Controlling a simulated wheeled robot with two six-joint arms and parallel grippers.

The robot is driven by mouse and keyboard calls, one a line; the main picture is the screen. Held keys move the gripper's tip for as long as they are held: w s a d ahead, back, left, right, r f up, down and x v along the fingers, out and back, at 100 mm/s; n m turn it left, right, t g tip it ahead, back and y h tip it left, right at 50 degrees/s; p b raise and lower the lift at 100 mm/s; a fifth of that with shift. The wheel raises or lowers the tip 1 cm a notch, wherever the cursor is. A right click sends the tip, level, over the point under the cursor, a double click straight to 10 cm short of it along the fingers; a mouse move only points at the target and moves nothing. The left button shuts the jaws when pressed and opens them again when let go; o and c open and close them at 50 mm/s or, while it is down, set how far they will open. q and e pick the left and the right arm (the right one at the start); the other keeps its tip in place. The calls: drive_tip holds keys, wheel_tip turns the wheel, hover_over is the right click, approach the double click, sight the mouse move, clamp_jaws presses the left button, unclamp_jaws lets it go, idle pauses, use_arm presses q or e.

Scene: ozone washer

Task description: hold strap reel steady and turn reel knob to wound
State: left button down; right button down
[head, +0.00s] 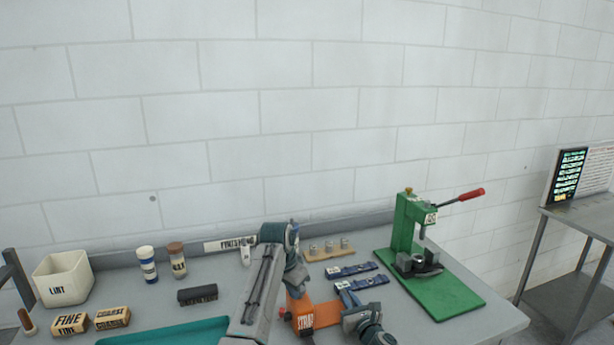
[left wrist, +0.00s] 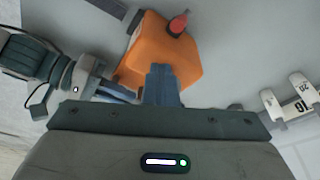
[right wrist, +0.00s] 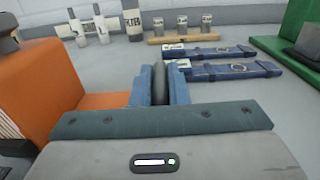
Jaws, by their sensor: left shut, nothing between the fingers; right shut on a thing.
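The orange strap reel (head: 304,318) stands on the table near the front edge, with a partly readable label. In the left wrist view its orange body (left wrist: 160,55) carries a red knob (left wrist: 179,22) on a dark base. My left gripper (head: 297,283) is above the reel; its fingers (left wrist: 160,70) are shut and empty, over the reel body and apart from the knob. My right gripper (head: 347,297) is low at the reel's right side. In the right wrist view its fingers (right wrist: 160,82) are shut on a dark upright piece by the reel's orange foot (right wrist: 105,101).
Two blue straps (head: 350,270) and a wooden rack of small cylinders (head: 329,252) lie behind the reel. A green press (head: 430,292) with a red-tipped lever stands right. Left are a teal tray (head: 165,336), a dark block (head: 197,295), jars and a white bin (head: 63,281).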

use_arm(q)
drive_tip(key=shift+w+a, duration=0.15)
drive_tip(key=shift+a, duration=0.05)
drive_tip(key=shift+w+a, duration=0.5)
drive_tip(key=shift+w, duration=0.15)
idle(0.3)
drive_tip(key=shift+a, duration=0.2)
drive_tip(key=w+d+v, duration=0.1)
drive_tip(key=v, duration=0.5)
drive_tip(key=shift+s+a, duration=0.2)
drive_tip(key=shift+a, duration=0.05)
drive_tip(key=shift+r, duration=0.15)
